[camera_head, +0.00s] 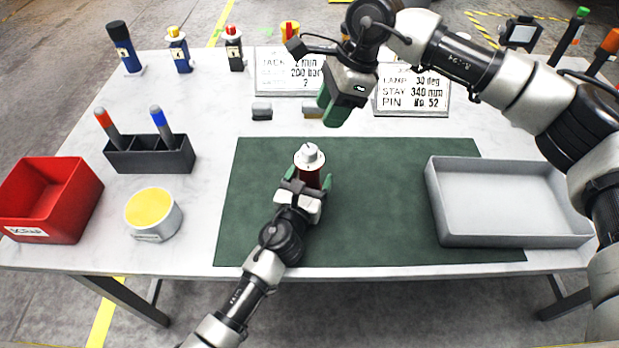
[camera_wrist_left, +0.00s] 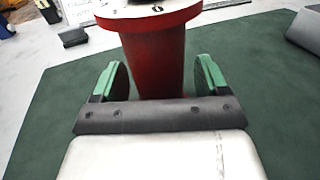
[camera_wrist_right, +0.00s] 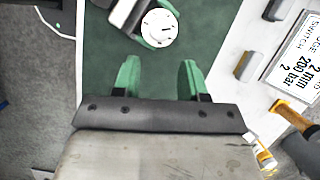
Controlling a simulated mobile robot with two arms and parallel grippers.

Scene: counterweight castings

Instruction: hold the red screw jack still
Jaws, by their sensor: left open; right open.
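The red screw jack (camera_head: 309,172) stands upright on the green mat (camera_head: 385,215), with a pale round top. My left gripper (camera_head: 308,184) is open, its green fingers on either side of the jack's red body. In the left wrist view the red body (camera_wrist_left: 157,60) rises between the fingertips (camera_wrist_left: 165,75), with a gap visible at each side. My right gripper (camera_head: 328,108) is open and empty above the back of the table. In the right wrist view the jack's top (camera_wrist_right: 159,28) lies beyond the open fingers (camera_wrist_right: 160,75).
A grey tray (camera_head: 432,205) is at the right of the mat. A red bin (camera_head: 85,205), a yellow-topped tin (camera_head: 165,228) and a dark pen holder (camera_head: 150,160) are at the left. Bottles (camera_head: 180,52) and sign cards (camera_head: 265,72) stand along the back.

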